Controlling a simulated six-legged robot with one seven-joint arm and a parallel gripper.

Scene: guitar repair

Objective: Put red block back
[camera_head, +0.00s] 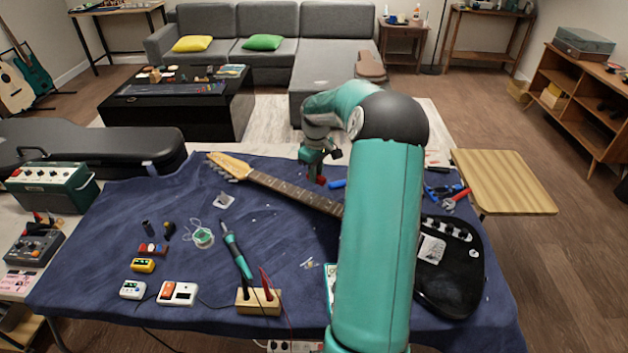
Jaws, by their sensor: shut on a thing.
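My gripper (317,174) is shut on a small red block (321,180). It is above the far part of the blue cloth, close to the guitar neck (282,187) in the picture. The fingers hide part of the block. I cannot tell how high it is above the cloth. My teal arm hides part of the guitar between neck and black body (449,266).
Pliers (453,198) lie at right. A wooden board (502,181) sits beyond the right edge.

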